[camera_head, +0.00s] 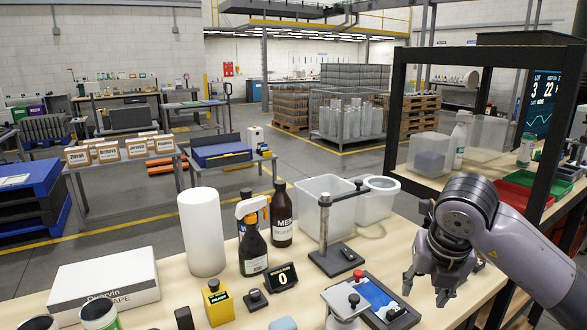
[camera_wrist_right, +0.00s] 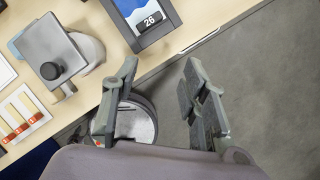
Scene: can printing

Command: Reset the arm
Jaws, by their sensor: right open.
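My right gripper (camera_head: 430,287) comes in from the right in the head view, over the front right part of the workbench (camera_head: 400,235). In the right wrist view the right gripper (camera_wrist_right: 160,105) has its two fingers wide apart with nothing between them. Below it there are the bench's front edge and the grey floor. A round grey thing (camera_wrist_right: 135,122) shows behind the left finger, partly hidden. My left gripper does not show in either view.
A printing device with a blue screen (camera_head: 375,295) stands left of my right gripper, near a stand with a red knob (camera_head: 357,275). A black frame (camera_head: 395,120) rises behind my right arm. Bottles (camera_head: 282,222), a white roll (camera_head: 201,232) and a yellow button box (camera_head: 217,303) stand farther left.

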